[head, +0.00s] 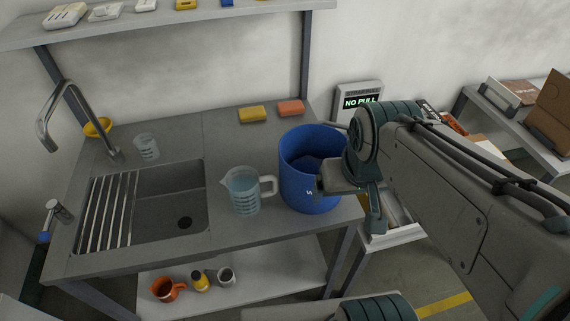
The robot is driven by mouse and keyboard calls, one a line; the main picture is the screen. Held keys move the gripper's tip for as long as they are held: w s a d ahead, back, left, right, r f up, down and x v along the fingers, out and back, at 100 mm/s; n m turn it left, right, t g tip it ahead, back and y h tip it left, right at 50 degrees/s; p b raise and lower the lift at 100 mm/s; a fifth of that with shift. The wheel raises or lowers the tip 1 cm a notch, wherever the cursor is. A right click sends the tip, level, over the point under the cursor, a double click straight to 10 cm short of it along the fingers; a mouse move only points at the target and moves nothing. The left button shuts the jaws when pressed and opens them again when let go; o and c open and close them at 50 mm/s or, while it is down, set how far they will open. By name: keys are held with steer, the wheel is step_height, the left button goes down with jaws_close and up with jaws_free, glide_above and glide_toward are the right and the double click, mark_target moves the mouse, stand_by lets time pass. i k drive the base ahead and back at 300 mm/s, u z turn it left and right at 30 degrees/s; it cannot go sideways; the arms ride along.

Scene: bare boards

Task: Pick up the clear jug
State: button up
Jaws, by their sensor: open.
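The clear jug (244,192) stands upright on the steel counter, between the sink and a blue bucket. It has a handle on its right side and markings on its wall. My gripper (345,200) is at the right side of the blue bucket (300,190), with the bucket between it and the jug. The gripper is open. One finger overlaps the bucket's right side in the picture; I cannot tell whether it touches. Nothing shows held between the fingers.
A sink (183,205) with a rack is left of the jug. A small clear beaker (146,147) stands behind the sink. Yellow (252,114) and orange (291,108) sponges lie at the back. A faucet (75,110) rises at left. An orange mug (166,290) sits on the lower shelf.

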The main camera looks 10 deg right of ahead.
mark_target(242, 183)
steer(key=u, duration=2.95)
steer(key=k, duration=1.1)
steer(key=z, duration=0.95)
